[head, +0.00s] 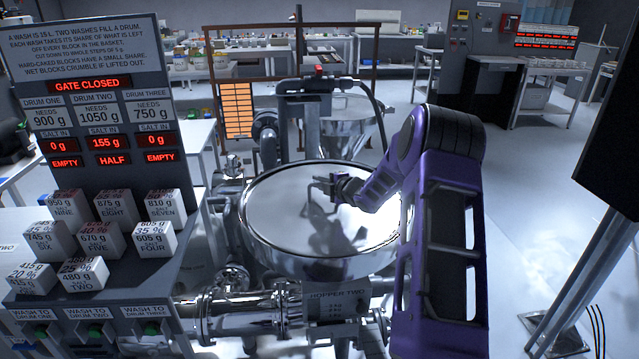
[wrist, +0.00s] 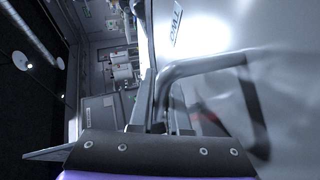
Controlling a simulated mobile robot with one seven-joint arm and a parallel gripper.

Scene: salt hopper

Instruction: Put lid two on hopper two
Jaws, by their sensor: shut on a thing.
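Lid two (head: 285,215) is a wide, round, shiny metal disc with a bar handle near its middle. It lies over the mouth of hopper two (head: 338,297); I cannot tell whether it touches the rim all round. My gripper (head: 336,188) is shut on the lid's handle, above the disc. In the wrist view my gripper (wrist: 158,128) is beside the grey handle (wrist: 205,64), and lid two (wrist: 205,30) shows the word TWO. The hopper's inside is hidden under the disc.
A display panel (head: 90,82) reads GATE CLOSED, with numbered salt blocks (head: 100,238) below it at the left. Another open metal hopper (head: 345,130) and pipework stand just behind.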

